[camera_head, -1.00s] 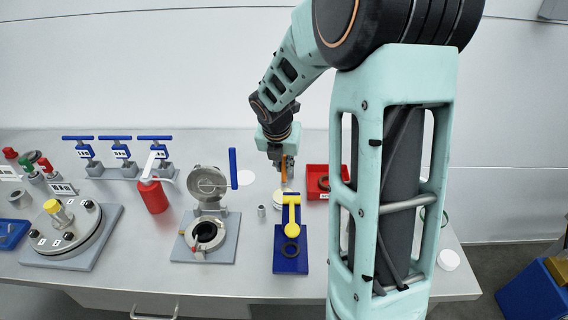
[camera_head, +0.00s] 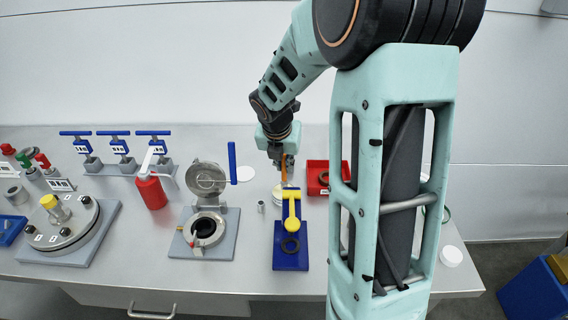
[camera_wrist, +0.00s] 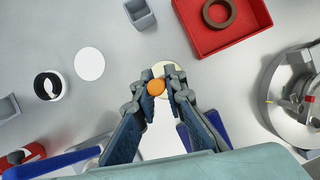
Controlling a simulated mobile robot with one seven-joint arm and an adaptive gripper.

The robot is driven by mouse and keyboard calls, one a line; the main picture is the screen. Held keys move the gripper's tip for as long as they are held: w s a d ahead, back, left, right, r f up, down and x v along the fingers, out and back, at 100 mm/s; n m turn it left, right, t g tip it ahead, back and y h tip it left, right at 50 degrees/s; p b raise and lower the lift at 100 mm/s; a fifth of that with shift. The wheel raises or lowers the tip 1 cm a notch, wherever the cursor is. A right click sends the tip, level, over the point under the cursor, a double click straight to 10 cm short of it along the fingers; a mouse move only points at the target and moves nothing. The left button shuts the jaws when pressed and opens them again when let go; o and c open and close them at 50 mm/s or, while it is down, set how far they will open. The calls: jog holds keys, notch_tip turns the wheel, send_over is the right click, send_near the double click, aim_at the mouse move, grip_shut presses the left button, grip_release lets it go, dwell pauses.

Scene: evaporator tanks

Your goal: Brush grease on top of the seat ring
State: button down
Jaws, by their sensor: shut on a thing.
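My gripper (camera_head: 284,168) is shut on an orange-handled brush (camera_head: 284,175). In the wrist view the rounded orange handle end (camera_wrist: 156,87) sits between the two fingertips; the bristles are hidden below. A shallow, cream-topped round pot (camera_head: 278,195) stands directly beneath the brush, and its pale rim (camera_wrist: 170,67) shows behind the fingers. Whether the brush touches it cannot be told. Left of it, a fitting with a raised lid (camera_head: 207,178) has a round metal ring (camera_head: 221,224) around a dark opening.
A red tray (camera_head: 316,170) with a brown ring is right of my gripper. A blue handle (camera_head: 232,163) rises beside the lid. A red bottle (camera_head: 152,193) stands farther left.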

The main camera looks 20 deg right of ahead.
jog(key=shift+s+f, duration=0.1)
jog(key=shift+f, duration=0.45)
dwell(1.8)
notch_tip(320, 180, up, 5)
jog(key=p, duration=0.5)
jog(key=shift+r, duration=0.15)
jog(key=shift+r+p, duration=0.4)
jog(key=shift+r, duration=0.5)
